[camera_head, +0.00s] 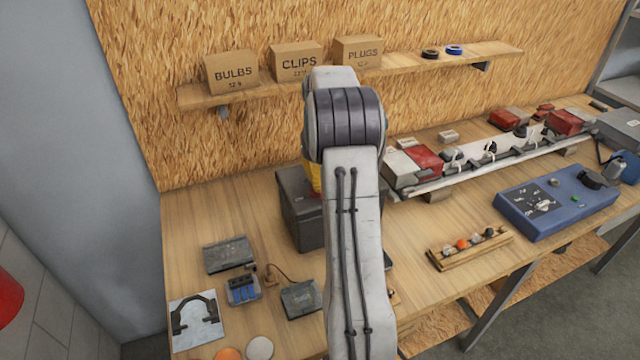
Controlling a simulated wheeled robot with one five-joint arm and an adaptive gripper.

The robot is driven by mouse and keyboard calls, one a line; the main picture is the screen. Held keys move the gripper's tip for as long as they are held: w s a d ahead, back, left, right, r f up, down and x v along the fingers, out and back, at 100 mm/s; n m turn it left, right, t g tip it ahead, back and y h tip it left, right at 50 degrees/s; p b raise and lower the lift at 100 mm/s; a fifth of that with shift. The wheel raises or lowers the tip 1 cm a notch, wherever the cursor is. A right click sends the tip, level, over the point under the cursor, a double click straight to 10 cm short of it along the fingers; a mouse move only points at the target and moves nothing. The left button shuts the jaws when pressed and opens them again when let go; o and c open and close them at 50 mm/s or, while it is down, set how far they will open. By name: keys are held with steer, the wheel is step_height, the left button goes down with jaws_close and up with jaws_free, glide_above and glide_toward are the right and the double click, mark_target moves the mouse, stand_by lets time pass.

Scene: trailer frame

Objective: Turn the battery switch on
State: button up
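A dark grey box (296,208), which looks like the battery, stands on the bench behind my arm. A small yellow and red part (312,177) shows at its upper right edge, mostly hidden by my arm. It may be the battery switch, but its position cannot be read. My arm rises through the middle of the picture and covers the right side of the box. My gripper is not visible; the arm's far end is hidden behind its own upper joint.
A trailer light bar (480,160) with red lamps lies at the back right. A blue tester box (560,205) and a wooden bulb rack (470,250) stand right of my arm. Small parts and a picture card (195,320) lie front left. A shelf (400,77) with cartons hangs above.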

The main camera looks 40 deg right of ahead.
steer(key=shift+a+f, duration=0.1)
steer(key=shift+f, duration=0.1)
step_height(320, 180, up, 2)
steer(key=shift+w+r+p, duration=0.15)
steer(key=shift+p, duration=0.9)
steer(key=shift+r+p, duration=0.4)
steer(key=shift+r, duration=1.6)
